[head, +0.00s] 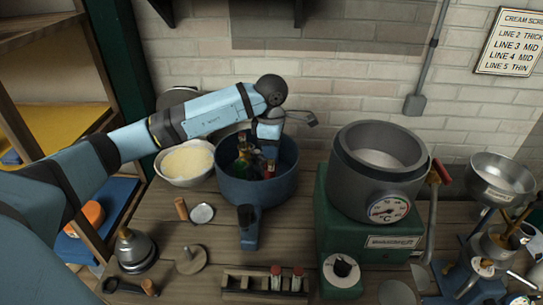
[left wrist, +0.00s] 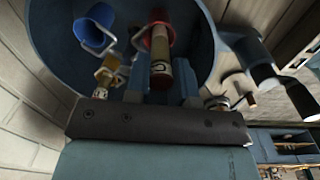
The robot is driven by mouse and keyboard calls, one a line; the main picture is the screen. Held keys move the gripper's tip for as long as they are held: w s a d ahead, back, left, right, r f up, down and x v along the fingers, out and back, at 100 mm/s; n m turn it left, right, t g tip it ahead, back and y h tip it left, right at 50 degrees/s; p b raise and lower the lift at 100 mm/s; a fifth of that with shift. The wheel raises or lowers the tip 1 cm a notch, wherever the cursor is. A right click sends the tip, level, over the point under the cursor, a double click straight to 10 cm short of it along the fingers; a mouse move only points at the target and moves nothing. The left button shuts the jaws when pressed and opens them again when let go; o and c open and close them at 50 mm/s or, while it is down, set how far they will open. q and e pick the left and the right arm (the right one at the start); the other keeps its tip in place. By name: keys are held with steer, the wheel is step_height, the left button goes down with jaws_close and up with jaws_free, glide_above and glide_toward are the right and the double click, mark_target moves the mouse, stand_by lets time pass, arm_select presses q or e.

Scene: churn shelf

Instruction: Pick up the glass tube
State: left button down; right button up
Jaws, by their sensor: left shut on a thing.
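A glass tube (left wrist: 160,45) with a pale label and a brownish end stands between the two fingers of my left gripper (left wrist: 161,85) in the left wrist view. My left gripper is shut on it. In the head view my left gripper (head: 268,155) points down into a blue pot (head: 257,190), and the tube is largely hidden there. A blue cup-like piece (left wrist: 94,27) and a small yellowish bottle (left wrist: 108,72) are also in the pot. My right gripper is not in view.
A cream-filled bowl (head: 187,164) stands left of the pot, and a green machine with a grey drum (head: 375,170) stands right. A wooden rack (head: 240,281) with red-capped tubes (head: 276,277) lies in front. A bell (head: 135,249) is front left.

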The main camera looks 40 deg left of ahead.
arm_select(q)
step_height(320, 180, up, 17)
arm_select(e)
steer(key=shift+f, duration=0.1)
arm_select(q)
steer(key=shift+d+f, duration=0.1)
steer(key=shift+f, duration=0.05)
stand_by(0.4)
